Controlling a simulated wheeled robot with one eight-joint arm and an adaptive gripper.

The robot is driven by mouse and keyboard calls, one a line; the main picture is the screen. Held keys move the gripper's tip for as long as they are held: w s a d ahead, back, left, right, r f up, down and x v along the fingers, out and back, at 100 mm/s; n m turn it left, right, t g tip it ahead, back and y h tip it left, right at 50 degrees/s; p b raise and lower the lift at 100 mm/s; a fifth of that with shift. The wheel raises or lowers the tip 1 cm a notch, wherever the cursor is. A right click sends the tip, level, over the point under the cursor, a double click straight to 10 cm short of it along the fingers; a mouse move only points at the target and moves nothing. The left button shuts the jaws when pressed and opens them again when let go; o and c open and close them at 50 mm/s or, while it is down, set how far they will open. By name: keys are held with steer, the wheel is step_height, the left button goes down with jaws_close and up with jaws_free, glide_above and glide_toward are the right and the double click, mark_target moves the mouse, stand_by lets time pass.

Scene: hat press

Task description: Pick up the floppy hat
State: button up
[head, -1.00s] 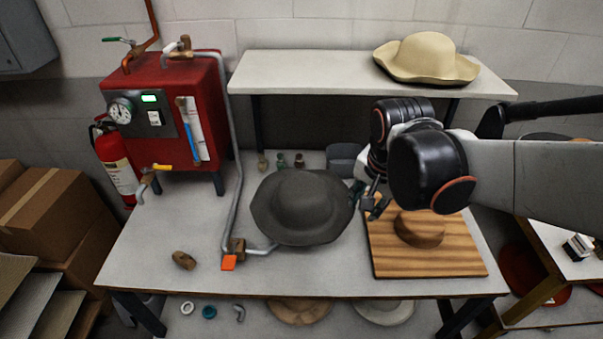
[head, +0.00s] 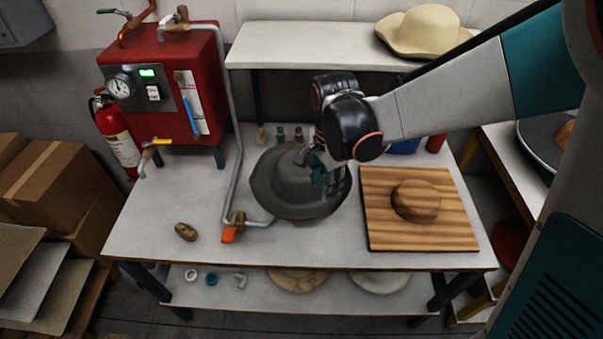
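A dark grey floppy hat (head: 277,184) lies on the workbench, right of the bent metal pipe. Its brim spreads wide and the right part of the hat is partly hidden by my gripper. My gripper (head: 313,172) reaches in from the right and is over the hat's right side, against or just above it; I cannot tell whether it touches. The fingers are small and dark against the hat, so their opening is unclear. A second, cream hat (head: 422,30) with a wavy brim sits on the raised shelf at the back right.
A wooden board (head: 425,235) with a round hat block (head: 416,200) lies to the right. A red boiler (head: 158,85) stands back left, its metal pipe (head: 238,150) running down beside the hat. More hats lie on the lower shelf. The bench's front left is mostly clear.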

steer(key=b, duration=0.4)
glide_above(326, 214)
steer(key=f, duration=0.7)
steer(key=shift+s+a, duration=0.15)
steer(key=shift+a, duration=0.2)
steer(key=shift+d+f+b, duration=0.15)
steer(key=shift+f+b, duration=0.95)
steer(key=shift+f, duration=0.4)
steer(key=shift+d+f+b, duration=0.15)
steer(key=shift+f+b, duration=0.95)
steer(key=shift+f, duration=0.4)
jaws_close()
